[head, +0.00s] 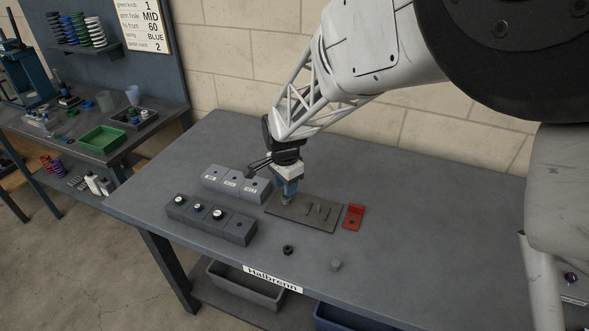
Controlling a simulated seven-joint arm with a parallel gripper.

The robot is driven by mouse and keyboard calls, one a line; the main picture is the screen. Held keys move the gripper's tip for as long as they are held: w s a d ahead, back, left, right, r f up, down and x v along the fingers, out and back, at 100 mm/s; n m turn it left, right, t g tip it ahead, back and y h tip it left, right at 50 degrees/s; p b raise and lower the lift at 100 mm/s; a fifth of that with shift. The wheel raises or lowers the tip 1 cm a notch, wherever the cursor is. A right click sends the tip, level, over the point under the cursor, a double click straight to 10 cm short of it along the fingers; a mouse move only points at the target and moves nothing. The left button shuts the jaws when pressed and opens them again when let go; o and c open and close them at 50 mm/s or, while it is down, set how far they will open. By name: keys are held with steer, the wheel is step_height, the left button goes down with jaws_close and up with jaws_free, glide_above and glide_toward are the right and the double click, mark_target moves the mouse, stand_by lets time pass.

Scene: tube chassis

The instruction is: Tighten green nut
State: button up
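My gripper (287,198) points down at the left end of a flat grey-brown plate (322,222). Blue pieces show at its end, and I cannot tell whether they are fingers or something held. The fingertips are too small to read, and what lies under them is hidden.
A light grey block row (222,188) stands left of my gripper. A red bracket (353,216) lies right of the plate. A black ring (288,250) and a small grey piece (336,266) lie near the front edge. The table's right side is clear.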

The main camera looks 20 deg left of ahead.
steer(key=shift+f, duration=0.95)
steer(key=shift+n, duration=3)
steer(key=shift+n, duration=3)
